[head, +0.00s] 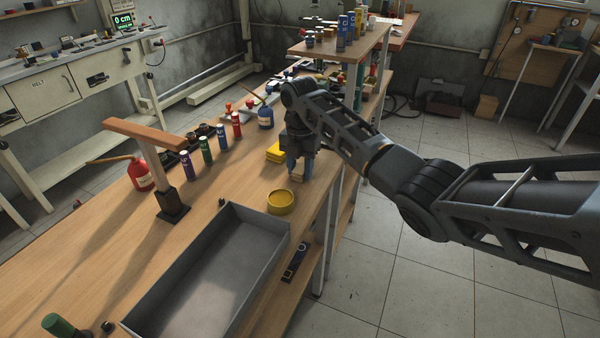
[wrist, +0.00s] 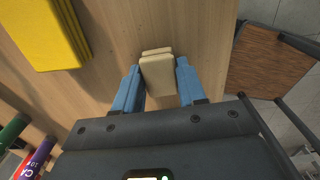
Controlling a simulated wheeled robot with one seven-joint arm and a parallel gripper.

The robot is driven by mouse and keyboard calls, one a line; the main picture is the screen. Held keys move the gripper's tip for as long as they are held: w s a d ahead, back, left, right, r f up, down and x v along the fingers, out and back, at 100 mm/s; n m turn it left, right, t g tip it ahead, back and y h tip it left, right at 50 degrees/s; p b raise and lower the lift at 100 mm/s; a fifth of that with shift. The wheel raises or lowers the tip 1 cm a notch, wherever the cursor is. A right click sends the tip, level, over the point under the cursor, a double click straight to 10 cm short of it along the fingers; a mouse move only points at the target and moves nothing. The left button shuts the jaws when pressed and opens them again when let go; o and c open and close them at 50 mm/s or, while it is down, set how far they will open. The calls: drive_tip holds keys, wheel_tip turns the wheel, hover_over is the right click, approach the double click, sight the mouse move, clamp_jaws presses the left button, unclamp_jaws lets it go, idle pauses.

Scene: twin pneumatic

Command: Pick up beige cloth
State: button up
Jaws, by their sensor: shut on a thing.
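The beige cloth (wrist: 158,74) is a small folded stack in the middle of the wrist view. My gripper (wrist: 160,85) has its two blue fingers on either side of the cloth and is shut on it. In the head view, my gripper (head: 297,172) points down at the right edge of the wooden workbench (head: 130,262). A small part of the beige cloth (head: 297,178) shows beneath the fingers there. From these views I cannot tell whether the cloth touches the bench top.
Yellow folded cloths (head: 276,152) lie just left of my gripper. A yellow round dish (head: 281,202) and a large grey tray (head: 215,270) are nearer. A raised shelf (head: 340,45) stands behind.

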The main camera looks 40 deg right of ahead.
sight(302, 167)
drive_tip(key=shift+c, duration=0.9)
drive_tip(key=shift+r, duration=0.15)
drive_tip(key=shift+r, duration=0.7)
drive_tip(key=r, duration=0.2)
drive_tip(key=shift+s+d+r+b, duration=0.1)
drive_tip(key=shift+d+r+b, duration=0.2)
drive_tip(key=shift+r, duration=0.1)
drive_tip(key=s+d+r, duration=0.3)
drive_tip(key=s+d+r+p, duration=0.1)
drive_tip(key=s+d+r, duration=0.2)
drive_tip(key=d, duration=0.1)
drive_tip(key=shift+s, duration=0.4)
drive_tip(key=shift+c, duration=0.6)
drive_tip(key=shift+s+d+r+p, duration=0.3)
drive_tip(key=shift+s+d+p, duration=0.1)
drive_tip(key=shift+s+p, duration=0.1)
clamp_jaws()
